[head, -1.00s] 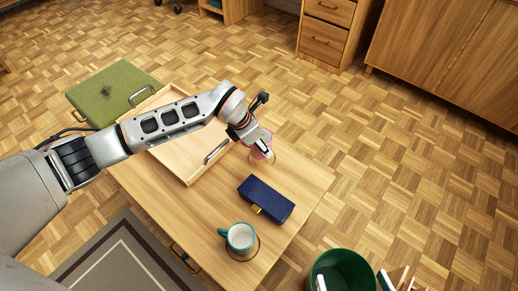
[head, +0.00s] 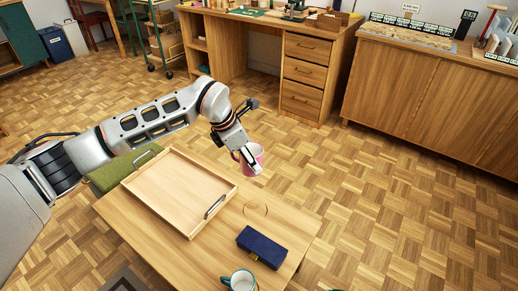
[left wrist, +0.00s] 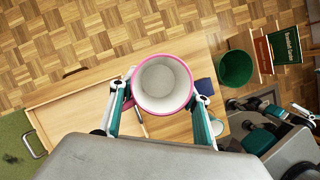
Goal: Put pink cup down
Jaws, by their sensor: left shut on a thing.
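The pink cup (head: 254,152) is held upright, clear above the far edge of the low wooden table (head: 165,250). My left gripper (head: 250,163) is shut on it. In the left wrist view the cup's pink rim and pale, empty inside (left wrist: 163,84) sit between the two fingers. A round coaster (head: 256,209) lies bare on the table below the cup. Grey and teal parts at the right of the left wrist view look like my right gripper (left wrist: 272,108); its jaws are unclear.
A wooden tray (head: 150,197) with metal handles takes up the table's left part. A dark blue case (head: 262,248) and a white mug with teal rim (head: 241,282) stand nearer. A green bin (left wrist: 234,68) is beyond the table. Open parquet lies to the right.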

